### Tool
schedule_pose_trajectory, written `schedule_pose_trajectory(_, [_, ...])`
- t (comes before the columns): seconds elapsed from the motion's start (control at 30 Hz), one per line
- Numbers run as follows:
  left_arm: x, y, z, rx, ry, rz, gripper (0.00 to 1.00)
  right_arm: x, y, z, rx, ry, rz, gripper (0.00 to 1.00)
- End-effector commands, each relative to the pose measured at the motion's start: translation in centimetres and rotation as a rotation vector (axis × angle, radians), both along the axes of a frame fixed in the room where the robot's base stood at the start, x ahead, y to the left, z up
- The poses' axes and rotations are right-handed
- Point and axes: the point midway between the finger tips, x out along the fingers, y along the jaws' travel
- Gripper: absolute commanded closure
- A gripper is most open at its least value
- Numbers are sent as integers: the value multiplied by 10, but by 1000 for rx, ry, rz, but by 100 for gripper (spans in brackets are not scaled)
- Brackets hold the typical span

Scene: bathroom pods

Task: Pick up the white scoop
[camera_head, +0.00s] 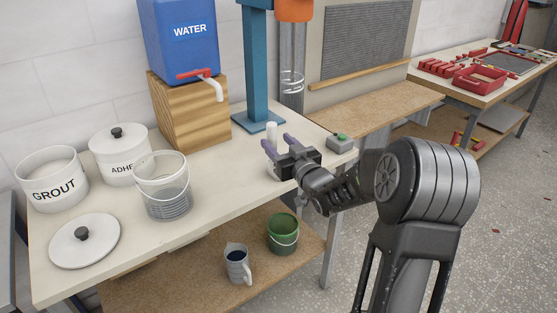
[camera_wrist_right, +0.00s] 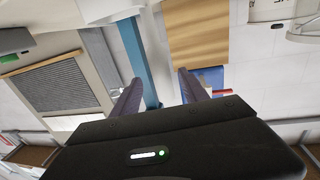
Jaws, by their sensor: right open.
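A white upright piece (camera_head: 272,131), which looks like the scoop's handle, rises just behind my right gripper on the worktable. A white rounded part (camera_head: 273,171) shows low beside the gripper; the gripper hides much of this area, so I cannot tell whether both belong to one scoop. My right gripper (camera_head: 278,146) is open, with purple fingers apart over the table. My left gripper is not in view.
The worktable (camera_head: 115,190) holds a grout bucket (camera_head: 52,188), an adhesive bucket (camera_head: 118,165), a clear bucket (camera_head: 163,185), a lid (camera_head: 84,241) and a wooden block (camera_head: 192,115) under a blue water tank (camera_head: 180,45). A blue stand (camera_head: 256,75) and green-button box (camera_head: 341,143) are near my gripper.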

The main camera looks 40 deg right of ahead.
Motion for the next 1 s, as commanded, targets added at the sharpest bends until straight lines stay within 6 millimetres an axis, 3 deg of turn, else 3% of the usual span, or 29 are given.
schedule_pose_trajectory(0.1, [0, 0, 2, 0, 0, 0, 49, 10, -1, 0, 0, 0, 0, 48])
schedule_pose_trajectory(0.47, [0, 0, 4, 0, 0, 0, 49, 14, -1, 0, 0, 1, 0, 48])
schedule_pose_trajectory(0.8, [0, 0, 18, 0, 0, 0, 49, 58, -7, 1, -1, 1, 1, 48])
schedule_pose_trajectory(1.0, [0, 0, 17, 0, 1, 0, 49, 62, -8, 1, 0, 0, -1, 48])
